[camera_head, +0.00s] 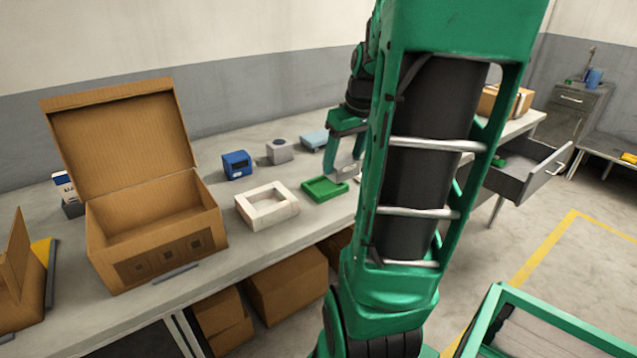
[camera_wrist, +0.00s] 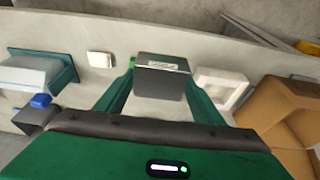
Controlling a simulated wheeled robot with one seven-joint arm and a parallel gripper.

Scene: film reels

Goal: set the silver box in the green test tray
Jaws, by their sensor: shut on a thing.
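The silver box (camera_wrist: 162,84) is held between the two green fingers of my gripper (camera_wrist: 160,76) in the wrist view; its face is dark grey with a paler label strip. In the head view, my gripper (camera_head: 344,160) points down with a silvery piece of the box (camera_head: 347,171) at its fingertips, partly hidden by my arm. The green test tray (camera_head: 324,189) lies on the bench, empty where seen, just below and left of the box. In the wrist view the box hides most of the tray. The box appears above the tray, though the exact gap is unclear.
A white open tray (camera_head: 267,206) sits left of the green tray. A blue box (camera_head: 237,165), a grey box (camera_head: 279,151) and a pale blue item (camera_head: 314,140) stand behind. An open cardboard box (camera_head: 155,235) is at the left. An open drawer (camera_head: 527,170) is at the right.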

